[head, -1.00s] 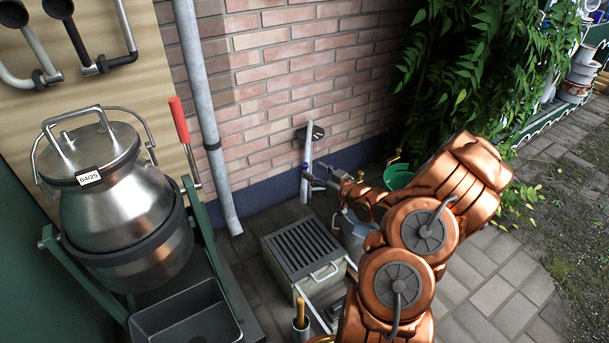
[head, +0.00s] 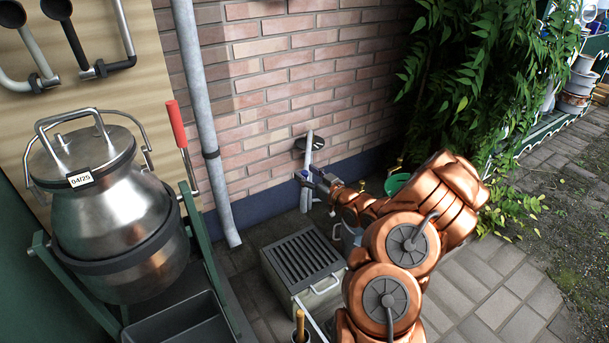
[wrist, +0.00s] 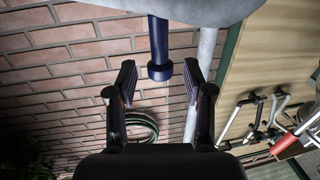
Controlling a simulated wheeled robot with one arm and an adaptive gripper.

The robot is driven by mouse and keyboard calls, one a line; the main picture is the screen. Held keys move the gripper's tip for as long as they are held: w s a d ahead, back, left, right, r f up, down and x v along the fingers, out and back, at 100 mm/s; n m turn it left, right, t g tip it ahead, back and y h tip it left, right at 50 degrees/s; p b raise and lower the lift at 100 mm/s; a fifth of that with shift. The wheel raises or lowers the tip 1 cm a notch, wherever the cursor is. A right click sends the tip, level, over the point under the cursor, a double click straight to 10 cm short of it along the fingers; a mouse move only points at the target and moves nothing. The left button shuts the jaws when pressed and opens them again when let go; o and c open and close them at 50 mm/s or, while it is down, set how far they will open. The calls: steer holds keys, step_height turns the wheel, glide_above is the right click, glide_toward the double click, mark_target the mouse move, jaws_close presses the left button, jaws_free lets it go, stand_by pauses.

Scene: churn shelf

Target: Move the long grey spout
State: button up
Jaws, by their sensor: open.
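The long grey spout (head: 308,152) is a slim, pale grey, nearly upright tube near the brick wall in the head view. My gripper (head: 308,178) is at its middle and hides part of it. In the wrist view, a dark blue stub with a wider collar at its end (wrist: 159,50) lies between the fingers of my gripper (wrist: 159,82), joined to a pale grey body (wrist: 190,8) at the top edge. The fingers are open, with gaps on both sides of the stub. I cannot tell how the spout is supported.
A slatted-top box (head: 302,258) stands below my gripper. A steel churn (head: 115,225) in a green frame with a red-handled lever (head: 173,122) stands left. A drainpipe (head: 203,110) runs down the brick wall. A green bucket (head: 396,183) and hanging vines (head: 450,80) are to the right.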

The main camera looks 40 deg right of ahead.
steer(key=shift+w+a, duration=0.1)
steer(key=shift+w, duration=0.55)
steer(key=shift+c, duration=0.2)
jaws_close()
